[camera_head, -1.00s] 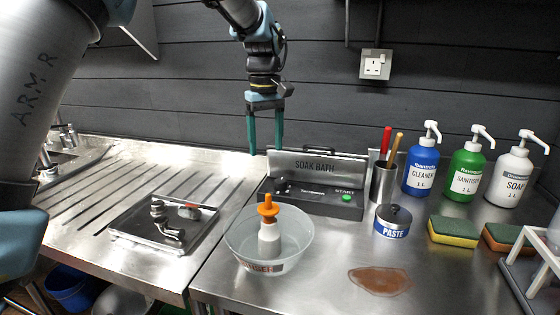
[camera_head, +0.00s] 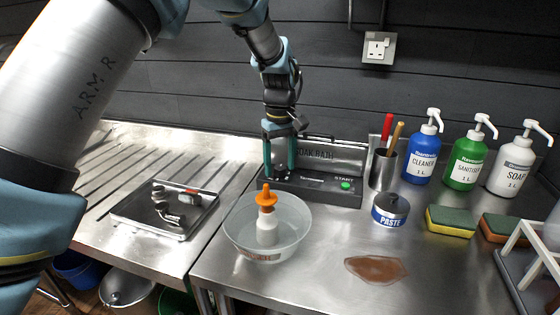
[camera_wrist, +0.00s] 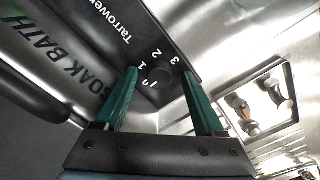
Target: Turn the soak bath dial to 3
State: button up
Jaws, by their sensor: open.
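The soak bath (camera_head: 325,187) is a dark box with a grey "SOAK BATH" panel and a green START button (camera_head: 346,185), standing at the back of the steel counter. Its dial (camera_wrist: 158,75) is a dark round knob with white numbers 1, 2, 3 around it in the wrist view. My gripper (camera_head: 279,172) is open and points down over the left end of the bath. In the wrist view its two green fingers (camera_wrist: 160,88) stand on either side of the dial, apart from each other. I cannot tell whether they touch it, nor which number the dial points to.
A glass bowl (camera_head: 240,236) with an orange-topped bottle (camera_head: 266,222) stands just in front of the bath. A tray (camera_head: 130,217) with metal parts lies left. A paste tin (camera_head: 390,210), sponges (camera_head: 450,222) and pump bottles (camera_head: 465,162) stand right. A brown spill (camera_head: 376,269) lies in front.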

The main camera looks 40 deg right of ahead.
grip_shut()
dwell(0.7)
